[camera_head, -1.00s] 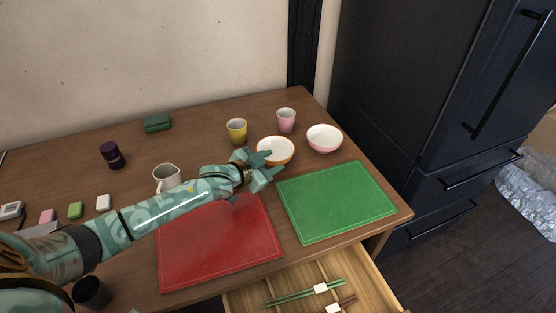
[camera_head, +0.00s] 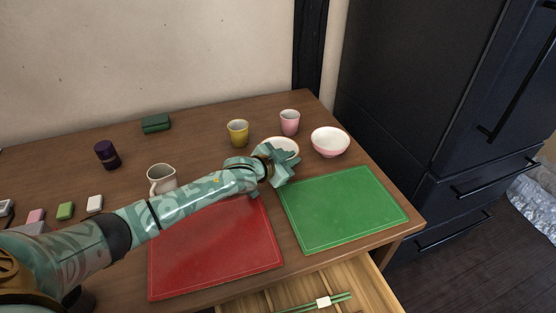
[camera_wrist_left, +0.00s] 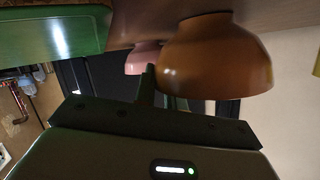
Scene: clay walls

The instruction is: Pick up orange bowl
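The orange bowl, white inside, stands upright on the table in the head view (camera_head: 286,142), partly hidden behind my left gripper. In the left wrist view its orange outer side (camera_wrist_left: 215,55) is large and close, and the picture is upside down. My left gripper (camera_head: 281,165) is at the bowl's near side, with its fingers apart. In the left wrist view one dark finger shows beside the bowl; the other is mostly hidden near the rim. I cannot tell whether they touch the bowl. My right gripper is not in view.
A pink bowl (camera_head: 330,142) is close on the right. A pink cup (camera_head: 289,122) and a yellow cup (camera_head: 238,132) stand behind. A green board (camera_head: 343,208) and a red board (camera_head: 215,250) lie in front, above an open drawer (camera_head: 365,285). A cream jug (camera_head: 161,179) is left.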

